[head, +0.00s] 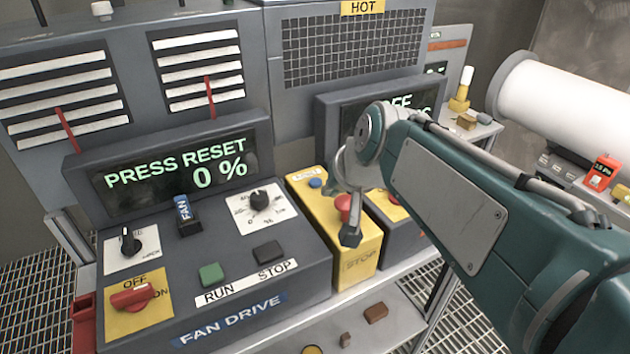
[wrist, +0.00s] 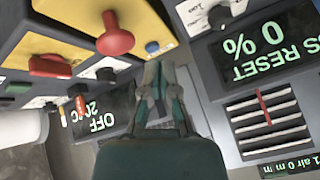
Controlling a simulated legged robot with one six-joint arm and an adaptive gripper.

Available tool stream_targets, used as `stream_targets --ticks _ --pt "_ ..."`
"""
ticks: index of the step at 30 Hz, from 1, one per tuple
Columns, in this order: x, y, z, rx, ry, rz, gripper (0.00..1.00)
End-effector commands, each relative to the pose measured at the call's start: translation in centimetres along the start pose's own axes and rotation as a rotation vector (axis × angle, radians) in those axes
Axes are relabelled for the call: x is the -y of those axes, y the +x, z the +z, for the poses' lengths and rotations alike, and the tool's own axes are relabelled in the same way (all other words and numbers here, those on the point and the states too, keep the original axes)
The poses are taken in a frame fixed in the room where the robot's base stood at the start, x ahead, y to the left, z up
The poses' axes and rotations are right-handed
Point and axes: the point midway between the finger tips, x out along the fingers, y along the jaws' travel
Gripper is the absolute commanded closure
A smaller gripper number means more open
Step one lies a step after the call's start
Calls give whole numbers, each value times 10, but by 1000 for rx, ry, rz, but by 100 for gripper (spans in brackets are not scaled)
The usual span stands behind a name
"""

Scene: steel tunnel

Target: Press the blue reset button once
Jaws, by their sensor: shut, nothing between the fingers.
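The blue reset button (head: 315,182) is a small round cap on top of the yellow stop box (head: 368,258), beside a red mushroom button (head: 343,202). My gripper (head: 350,237) is shut and empty, hanging in front of the box and covering part of the red button in the head view. In the wrist view the blue button (wrist: 152,47) shows just beyond the fingertips (wrist: 154,72). The red mushroom (wrist: 115,40) is to its left there. I see no contact with the blue button, and the exact gap is hard to tell.
The fan drive console (head: 235,320) stands left, with a green run button (head: 211,274), knobs and a red switch (head: 132,296). Its display (head: 180,172) reads PRESS RESET 0 %. Another display (head: 400,105) is partly behind my arm. A white cylinder (head: 560,105) lies at right.

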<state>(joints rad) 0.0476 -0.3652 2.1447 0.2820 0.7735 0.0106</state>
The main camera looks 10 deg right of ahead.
Motion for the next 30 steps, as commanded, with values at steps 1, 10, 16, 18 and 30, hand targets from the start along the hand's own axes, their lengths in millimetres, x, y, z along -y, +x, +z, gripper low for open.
stream_targets --ticks 1,10,16,18,30 --pt "3 8 -16 -7 28 -16 100" --pt "15 47 -101 -76 184 -106 100" --pt "16 61 -127 -100 237 -135 100" --pt "16 62 -130 -104 242 -138 100" --pt "15 66 -127 -103 243 -138 100"
